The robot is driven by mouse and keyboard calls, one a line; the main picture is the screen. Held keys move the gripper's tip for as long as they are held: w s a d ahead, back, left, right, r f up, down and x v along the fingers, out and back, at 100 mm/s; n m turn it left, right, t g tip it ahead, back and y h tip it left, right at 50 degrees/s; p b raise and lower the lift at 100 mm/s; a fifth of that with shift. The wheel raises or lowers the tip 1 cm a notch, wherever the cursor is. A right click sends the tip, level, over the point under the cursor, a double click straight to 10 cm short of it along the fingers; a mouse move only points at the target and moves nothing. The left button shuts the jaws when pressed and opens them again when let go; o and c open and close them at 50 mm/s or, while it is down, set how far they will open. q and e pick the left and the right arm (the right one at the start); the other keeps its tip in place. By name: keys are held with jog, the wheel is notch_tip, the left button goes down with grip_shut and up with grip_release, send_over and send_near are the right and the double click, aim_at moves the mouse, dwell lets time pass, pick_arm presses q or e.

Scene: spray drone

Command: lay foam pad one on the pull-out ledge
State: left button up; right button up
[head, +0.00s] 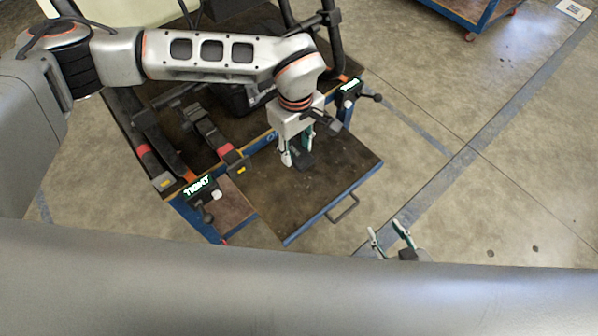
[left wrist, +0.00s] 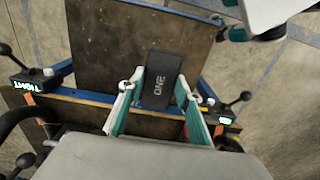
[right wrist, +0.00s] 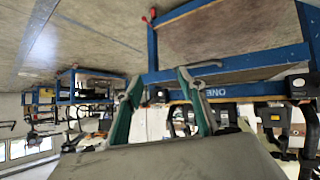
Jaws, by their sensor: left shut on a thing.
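Foam pad one (left wrist: 162,80) is a dark slab with "ONE" printed on it. My left gripper (head: 297,155) is shut on it, with one finger at each side in the left wrist view (left wrist: 158,88). The pull-out ledge (head: 325,195) is a dark brown board, pulled out, with a handle on its front edge. It also shows in the left wrist view (left wrist: 112,45). The pad is over the ledge's inner part; I cannot tell whether it touches the board.
The ledge extends from a blue-framed cart. Two lit displays stand on its near edge, one reading "TIGHT" (head: 197,187), the other (head: 349,87) at the right, each with a black lever. Black frame tubes stand behind. The ledge's front half is bare. Another blue cart (head: 470,12) stands far off.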

pick_arm(q)
jog(key=b, duration=0.1)
send_over(297, 186)
notch_tip(297, 186, down, 11)
jog(key=shift+f, duration=0.5)
notch_tip(297, 186, down, 4)
jog(key=shift+f+b, duration=0.1)
jog(key=shift+b, duration=0.55)
pick_arm(e)
jog(key=shift+w+d+f, duration=0.3)
jog(key=shift+d+f, duration=0.2)
jog(key=shift+f, duration=0.35)
pick_arm(q)
jog(key=o, duration=0.6)
jog(key=shift+o, duration=0.2)
